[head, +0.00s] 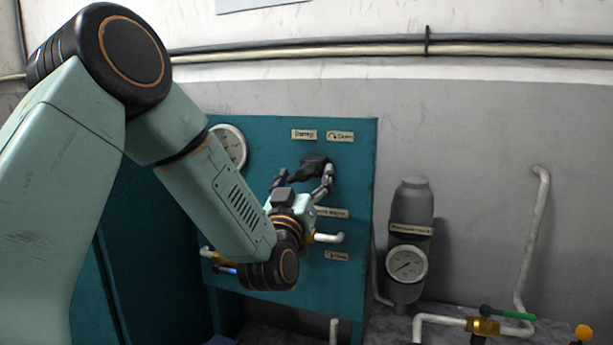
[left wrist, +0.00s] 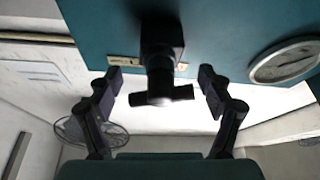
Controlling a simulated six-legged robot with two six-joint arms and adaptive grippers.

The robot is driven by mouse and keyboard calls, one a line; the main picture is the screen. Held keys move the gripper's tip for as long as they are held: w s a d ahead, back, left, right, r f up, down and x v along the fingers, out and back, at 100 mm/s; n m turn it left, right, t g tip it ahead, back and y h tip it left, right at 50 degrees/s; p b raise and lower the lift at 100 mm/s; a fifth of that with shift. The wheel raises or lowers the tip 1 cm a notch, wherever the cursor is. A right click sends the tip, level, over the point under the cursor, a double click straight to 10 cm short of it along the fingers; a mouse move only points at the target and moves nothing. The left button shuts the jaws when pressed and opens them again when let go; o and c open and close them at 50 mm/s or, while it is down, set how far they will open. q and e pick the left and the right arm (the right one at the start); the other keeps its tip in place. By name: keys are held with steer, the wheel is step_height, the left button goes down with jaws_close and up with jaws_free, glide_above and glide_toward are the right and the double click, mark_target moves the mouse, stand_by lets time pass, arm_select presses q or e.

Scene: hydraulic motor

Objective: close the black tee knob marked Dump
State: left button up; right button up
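The black tee knob (head: 314,160) is on the teal panel (head: 359,180), below a tag reading Dump (head: 304,134) and a tag with a curved arrow (head: 340,136), whose word looks like Close. In the left wrist view the tee knob (left wrist: 161,94) stands out from the panel on a dark stem, its crossbar roughly level in the picture. My left gripper (head: 305,176) is at the knob. In the left wrist view its two fingers (left wrist: 160,82) are spread, one on each side of the crossbar, with gaps between. My right gripper is not in view.
A round gauge (head: 230,146) is on the panel, left of the knob. Lower tags and a white-handled valve (head: 328,238) are partly behind my left arm. To the right stand a grey cylinder with a gauge (head: 407,264) and a green-handled valve (head: 507,313).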

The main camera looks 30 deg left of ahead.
arm_select(q)
steer(key=shift+w, duration=0.15)
steer(key=shift+c, duration=0.8)
steer(key=shift+s+a, duration=0.1)
steer(key=shift+s, duration=0.2)
steer(key=c, duration=0.5)
steer(key=shift+c, duration=1.3)
steer(key=shift+a, duration=0.15)
steer(key=c, duration=0.4)
steer(key=shift+r, duration=0.15)
steer(key=shift+c, duration=0.7)
steer(key=o, duration=0.9)
steer(key=shift+c, duration=0.2)
steer(key=shift+o, duration=1.4)
steer(key=shift+w+d, duration=0.1)
steer(key=shift+d, duration=0.2)
steer(key=o, duration=0.5)
steer(key=shift+a, duration=0.2)
steer(key=shift+c, duration=0.2)
